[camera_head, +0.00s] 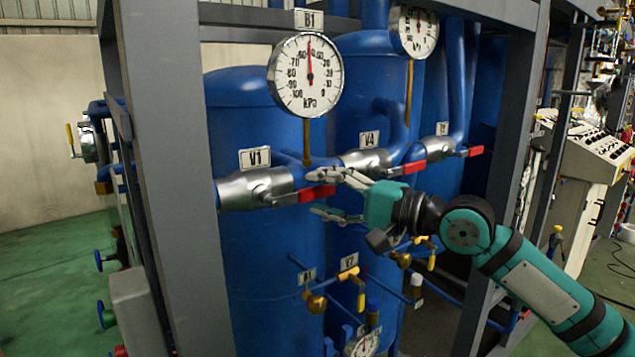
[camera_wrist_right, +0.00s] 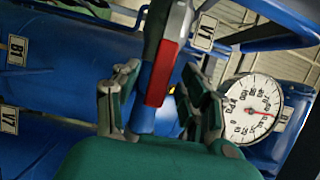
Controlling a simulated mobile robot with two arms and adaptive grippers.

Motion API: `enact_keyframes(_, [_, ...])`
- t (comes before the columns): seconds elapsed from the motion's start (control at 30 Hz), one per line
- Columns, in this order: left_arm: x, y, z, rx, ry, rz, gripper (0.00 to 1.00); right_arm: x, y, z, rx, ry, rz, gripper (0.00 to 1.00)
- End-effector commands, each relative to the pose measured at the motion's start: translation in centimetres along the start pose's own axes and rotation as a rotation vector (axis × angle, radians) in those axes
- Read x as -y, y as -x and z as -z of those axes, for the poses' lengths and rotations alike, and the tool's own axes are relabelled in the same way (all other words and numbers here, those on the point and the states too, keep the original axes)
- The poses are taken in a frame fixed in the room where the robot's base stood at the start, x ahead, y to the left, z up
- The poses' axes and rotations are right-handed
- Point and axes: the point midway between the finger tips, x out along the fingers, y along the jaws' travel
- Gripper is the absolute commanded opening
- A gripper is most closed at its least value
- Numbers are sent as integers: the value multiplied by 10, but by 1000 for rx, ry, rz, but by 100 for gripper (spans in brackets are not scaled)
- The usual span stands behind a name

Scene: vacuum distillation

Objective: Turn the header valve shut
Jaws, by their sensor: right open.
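The labels I can read do not say which valve is the header valve. Valve V1 (camera_head: 255,188) is a silver valve body on the blue pipe, with a red lever handle (camera_head: 316,194) pointing right along the pipe. My right gripper (camera_head: 328,192) is open around this lever, one finger above it and one below. In the right wrist view the red lever (camera_wrist_right: 165,75) lies between the two open fingers of the gripper (camera_wrist_right: 162,88), with visible gaps on both sides. My left gripper is not in view.
Valve V4 (camera_head: 364,161) and a third valve (camera_head: 437,150), both with red levers, sit further right. A kPa gauge (camera_head: 305,75) stands above V1. Yellow-handled small valves (camera_head: 357,285) are below. Grey frame posts (camera_head: 165,150) flank the blue tanks.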

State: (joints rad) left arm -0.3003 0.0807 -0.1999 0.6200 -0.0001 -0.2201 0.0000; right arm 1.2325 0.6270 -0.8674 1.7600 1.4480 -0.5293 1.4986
Motion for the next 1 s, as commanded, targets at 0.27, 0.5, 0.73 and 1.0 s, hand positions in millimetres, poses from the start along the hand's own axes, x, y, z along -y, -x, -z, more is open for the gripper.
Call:
enact_keyframes(0.27, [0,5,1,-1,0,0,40,-1,-16,0,0,0,-1,44])
enact_keyframes(0.5, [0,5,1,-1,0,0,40,-1,-16,0,0,0,-1,40])
enact_keyframes(0.73, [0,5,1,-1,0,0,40,-1,-16,0,0,0,-1,10])
enact_keyframes(1.0, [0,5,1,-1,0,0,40,-1,-16,0,0,0,-1,0])
